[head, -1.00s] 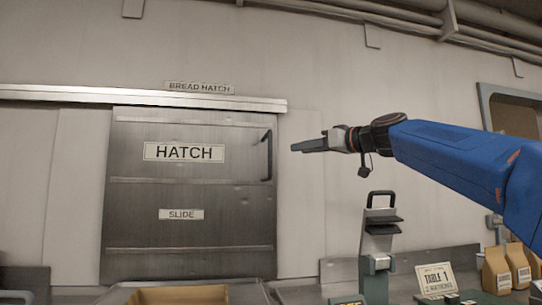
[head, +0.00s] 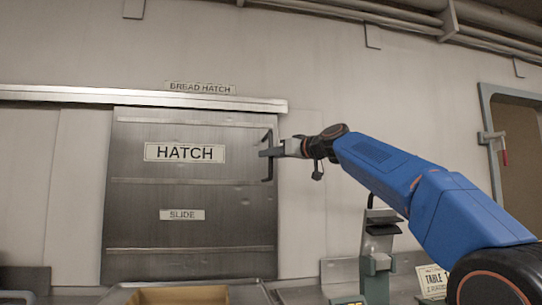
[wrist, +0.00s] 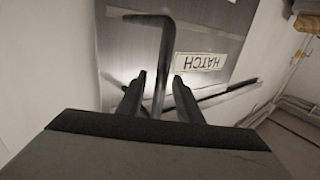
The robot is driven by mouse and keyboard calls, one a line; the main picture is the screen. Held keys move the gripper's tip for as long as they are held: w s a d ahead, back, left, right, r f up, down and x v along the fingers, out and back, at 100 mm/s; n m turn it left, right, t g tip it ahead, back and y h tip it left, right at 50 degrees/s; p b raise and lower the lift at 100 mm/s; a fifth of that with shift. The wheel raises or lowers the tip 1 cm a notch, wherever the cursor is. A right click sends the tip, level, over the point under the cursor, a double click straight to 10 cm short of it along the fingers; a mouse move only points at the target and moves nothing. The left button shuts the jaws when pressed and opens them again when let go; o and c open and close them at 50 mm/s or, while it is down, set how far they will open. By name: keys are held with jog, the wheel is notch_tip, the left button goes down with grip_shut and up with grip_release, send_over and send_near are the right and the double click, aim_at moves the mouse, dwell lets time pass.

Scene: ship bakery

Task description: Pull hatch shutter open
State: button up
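The hatch shutter (head: 190,190) is a grey metal sliding panel under a rail, with HATCH and SLIDE labels. It covers its opening, as far as I can see. Its dark bar handle (head: 267,175) is upright near the panel's right edge. My gripper (head: 265,153) is at the handle, reaching in from the right. In the wrist view, the handle (wrist: 160,62) runs between the two dark fingers of my gripper (wrist: 158,88). The fingers are apart, with a gap visible on each side of the bar.
The metal rail (head: 150,97) runs along the shutter's top, reaching far to the left. Below are a tan tray (head: 180,296) and a grey-green device (head: 376,262) with a dark lever. A TABLE 1 card (head: 433,280) stands at the lower right. A doorway is at the right.

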jog(key=shift+w+a, duration=0.1)
jog(key=shift+a, duration=0.05)
grip_shut()
jog(key=shift+a, duration=0.1)
